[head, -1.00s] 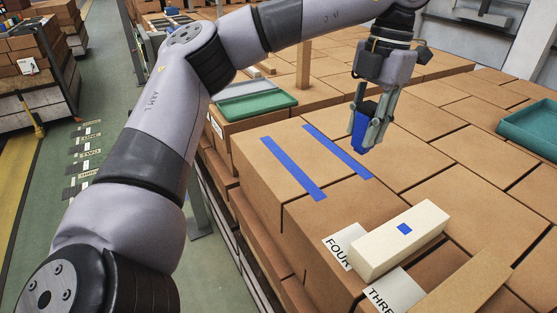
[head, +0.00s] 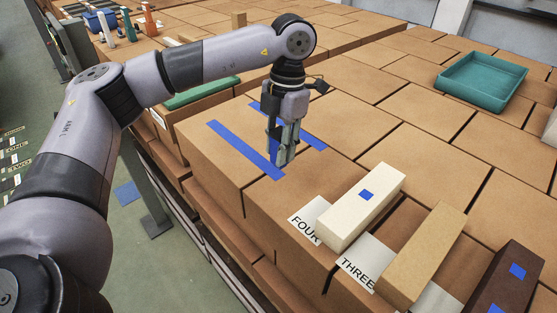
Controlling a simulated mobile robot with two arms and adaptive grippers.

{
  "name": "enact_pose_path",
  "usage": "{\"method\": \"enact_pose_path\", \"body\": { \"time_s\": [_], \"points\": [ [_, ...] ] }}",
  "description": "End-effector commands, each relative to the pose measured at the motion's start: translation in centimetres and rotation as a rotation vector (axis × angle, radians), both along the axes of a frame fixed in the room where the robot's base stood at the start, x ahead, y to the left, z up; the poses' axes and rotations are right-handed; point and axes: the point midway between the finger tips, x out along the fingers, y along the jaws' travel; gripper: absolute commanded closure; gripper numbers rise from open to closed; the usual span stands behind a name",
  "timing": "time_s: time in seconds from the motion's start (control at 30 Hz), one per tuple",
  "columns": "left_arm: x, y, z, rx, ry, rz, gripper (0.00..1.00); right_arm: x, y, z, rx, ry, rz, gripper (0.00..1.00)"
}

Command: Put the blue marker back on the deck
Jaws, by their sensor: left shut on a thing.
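My left gripper (head: 283,158) points down and is shut on the blue marker (head: 274,156), which shows between and beside its fingers. The marker is low over the brown deck (head: 222,172) of large blocks, between two blue strips: a near strip (head: 240,147) and a far strip (head: 312,140), partly hidden by the gripper. I cannot tell whether the marker's lower end touches the deck. My right gripper is not in view.
A cream block (head: 350,215) with a blue square lies by the label FOUR (head: 303,228). A tan block (head: 425,250) lies by THREE (head: 357,272), with a dark brown block (head: 500,290) at the right. A teal tray (head: 482,82) stands at the back right.

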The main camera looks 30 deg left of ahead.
Motion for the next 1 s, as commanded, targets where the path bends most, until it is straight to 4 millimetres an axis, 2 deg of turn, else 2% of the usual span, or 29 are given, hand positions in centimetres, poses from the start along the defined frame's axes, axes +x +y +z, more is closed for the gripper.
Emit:
{"method": "enact_pose_path", "body": {
  "time_s": [0.17,0.4,0.83,0.87,1.0],
  "points": [
    [0.0,0.0,-1.3,-0.001,0.001,0.000,0.90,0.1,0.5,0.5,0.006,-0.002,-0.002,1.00],
    [0.0,0.0,-4.6,0.001,0.002,0.001,0.90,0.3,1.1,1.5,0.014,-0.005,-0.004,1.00],
    [0.0,0.0,-5.6,-0.001,-0.001,0.000,0.90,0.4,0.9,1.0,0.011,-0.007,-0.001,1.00],
    [0.0,0.0,-5.5,0.000,-0.001,0.000,0.71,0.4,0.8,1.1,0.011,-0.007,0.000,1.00],
    [0.0,0.0,-5.4,0.000,-0.001,0.000,0.61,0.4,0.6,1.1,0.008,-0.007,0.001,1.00]
  ]
}}
